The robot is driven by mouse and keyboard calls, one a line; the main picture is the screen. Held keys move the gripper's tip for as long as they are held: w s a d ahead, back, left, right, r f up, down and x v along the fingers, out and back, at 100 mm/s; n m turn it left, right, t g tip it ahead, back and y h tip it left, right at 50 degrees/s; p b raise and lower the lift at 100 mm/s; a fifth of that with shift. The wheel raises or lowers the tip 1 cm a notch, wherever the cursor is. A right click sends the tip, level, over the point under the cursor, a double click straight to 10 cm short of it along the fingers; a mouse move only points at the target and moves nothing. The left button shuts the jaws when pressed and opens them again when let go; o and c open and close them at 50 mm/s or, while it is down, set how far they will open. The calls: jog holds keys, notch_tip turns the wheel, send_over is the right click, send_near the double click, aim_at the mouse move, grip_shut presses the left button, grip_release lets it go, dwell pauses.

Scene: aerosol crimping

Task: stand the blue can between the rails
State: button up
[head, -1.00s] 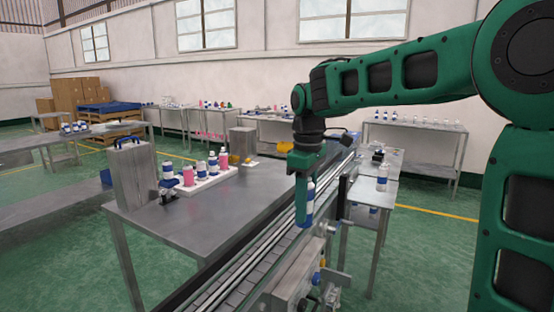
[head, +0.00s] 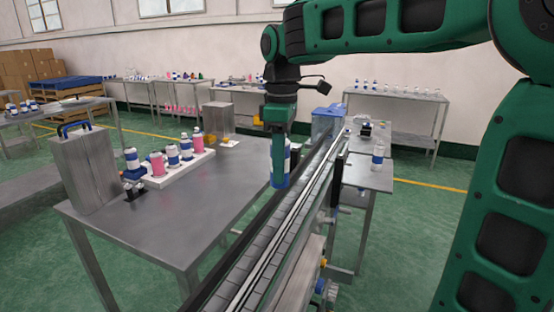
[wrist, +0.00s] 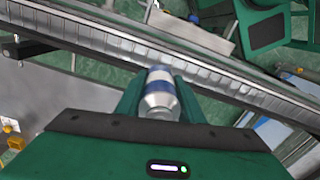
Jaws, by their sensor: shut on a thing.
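The blue can, white with blue bands (head: 287,158), is held upright in my gripper (head: 279,178). In the head view it hangs in front of the table's right edge, just left of the conveyor rails (head: 303,205). The green fingers hide part of it. In the wrist view the can (wrist: 160,90) sits between the two fingers (wrist: 160,98), which are shut on it. The conveyor with its rails (wrist: 150,45) runs diagonally past the can's far end. The can appears raised, with its height above the belt unclear.
A blue unit (head: 325,120) is at the conveyor's far end. A side table (head: 368,177) stands right.

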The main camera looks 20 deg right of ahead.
jog(key=shift+f, duration=6.05)
jog(key=shift+s+d+f, duration=0.1)
jog(key=shift+s+f, duration=0.05)
jog(key=shift+f, duration=0.35)
jog(key=o, duration=1.1)
jog(key=shift+o, duration=0.2)
notch_tip(320, 180, up, 11)
jog(key=shift+f, duration=0.1)
